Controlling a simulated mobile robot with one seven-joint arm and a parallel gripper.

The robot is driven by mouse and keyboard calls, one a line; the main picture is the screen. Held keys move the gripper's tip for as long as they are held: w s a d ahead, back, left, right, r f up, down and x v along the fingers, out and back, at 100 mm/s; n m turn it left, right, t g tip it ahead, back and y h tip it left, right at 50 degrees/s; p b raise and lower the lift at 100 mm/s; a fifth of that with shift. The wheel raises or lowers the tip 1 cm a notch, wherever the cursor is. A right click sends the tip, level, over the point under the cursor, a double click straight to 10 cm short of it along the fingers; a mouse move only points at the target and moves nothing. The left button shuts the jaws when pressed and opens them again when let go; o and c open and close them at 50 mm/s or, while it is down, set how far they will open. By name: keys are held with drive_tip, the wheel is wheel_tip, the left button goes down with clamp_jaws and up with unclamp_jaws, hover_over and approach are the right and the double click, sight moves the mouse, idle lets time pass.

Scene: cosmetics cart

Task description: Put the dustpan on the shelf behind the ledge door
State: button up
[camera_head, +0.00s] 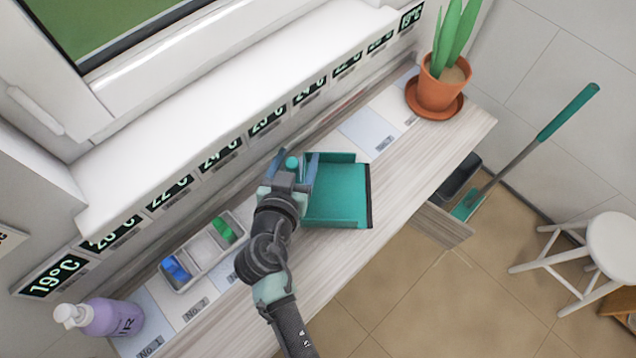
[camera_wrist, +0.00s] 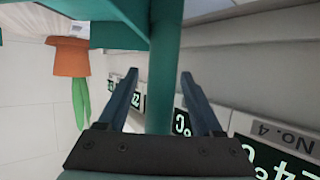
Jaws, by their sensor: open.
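The teal dustpan (camera_head: 338,192) lies on the wooden ledge (camera_head: 410,165), its dark lip to the right and its handle to the left. My gripper (camera_head: 294,170) is at the handle end. In the wrist view the handle (camera_wrist: 163,60) runs between the two spread fingers of my gripper (camera_wrist: 160,78), with gaps on both sides. A wooden panel (camera_head: 443,224), likely the ledge door, stands out open below the ledge's right part. The shelf behind it is hidden under the ledge top.
A potted plant (camera_head: 438,85) stands at the ledge's far end. A tray (camera_head: 207,250) with blue and green items and a purple pump bottle (camera_head: 110,318) are nearer. A broom (camera_head: 530,150) leans beside a dark bin (camera_head: 459,180). A white stool (camera_head: 612,245) stands right; floor between is clear.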

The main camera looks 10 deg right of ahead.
drive_tip(key=shift+c, duration=0.3)
clamp_jaws()
idle(1.1)
